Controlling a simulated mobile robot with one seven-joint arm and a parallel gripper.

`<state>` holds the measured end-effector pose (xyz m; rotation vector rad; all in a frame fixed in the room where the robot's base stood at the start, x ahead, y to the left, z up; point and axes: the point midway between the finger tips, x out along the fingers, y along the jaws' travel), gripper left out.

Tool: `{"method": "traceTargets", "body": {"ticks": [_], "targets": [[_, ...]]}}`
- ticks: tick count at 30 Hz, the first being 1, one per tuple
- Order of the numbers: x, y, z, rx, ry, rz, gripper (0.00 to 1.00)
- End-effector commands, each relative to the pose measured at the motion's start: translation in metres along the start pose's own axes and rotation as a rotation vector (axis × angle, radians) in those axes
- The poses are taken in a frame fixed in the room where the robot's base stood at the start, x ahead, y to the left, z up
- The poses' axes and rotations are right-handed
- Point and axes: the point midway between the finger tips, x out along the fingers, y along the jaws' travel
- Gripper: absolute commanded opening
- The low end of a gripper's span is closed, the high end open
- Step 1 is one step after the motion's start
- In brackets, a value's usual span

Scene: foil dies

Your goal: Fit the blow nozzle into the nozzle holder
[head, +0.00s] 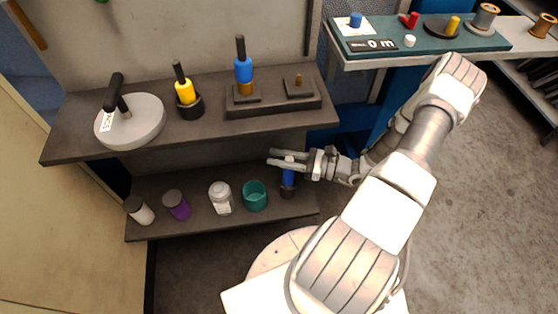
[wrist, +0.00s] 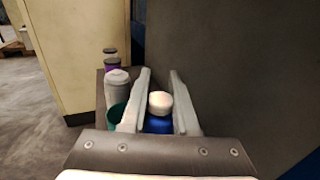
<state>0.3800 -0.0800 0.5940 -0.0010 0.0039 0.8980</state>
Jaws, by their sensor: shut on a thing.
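The blow nozzle appears to be the blue piece with a white top (head: 288,177), at the right end of the lower shelf. My gripper (head: 272,158) reaches in level from the right and is shut on it near its white top. In the wrist view the white top (wrist: 160,103) and blue body (wrist: 158,124) sit between the two fingers. A dark, cup-like piece (head: 287,193), apparently the nozzle holder, is directly under the blue body on the shelf. The nozzle looks about upright. I cannot tell how deep it sits in the dark piece.
A teal cup (head: 255,196) stands just left of the nozzle. A white jar (head: 221,198), a purple-bodied jar (head: 177,205) and another white jar (head: 140,211) stand farther left. The upper shelf (head: 80,130) overhangs this row and carries tools. Open floor lies to the right.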

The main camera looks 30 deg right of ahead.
Motion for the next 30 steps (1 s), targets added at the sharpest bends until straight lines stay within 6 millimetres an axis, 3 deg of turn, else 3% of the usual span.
{"method": "traceTargets", "body": {"ticks": [12, 13, 18, 30], "targets": [[-0.0001, -0.0002, -0.0098, -0.001, -0.001, 0.000, 0.00], [-0.0003, -0.0002, -0.0100, -0.001, 0.000, 0.000, 0.30], [-0.0003, -0.0002, -0.0090, -0.001, 0.000, 0.000, 0.58], [-0.0043, -0.0007, -0.0042, -0.002, 0.001, -0.002, 0.58]]}}
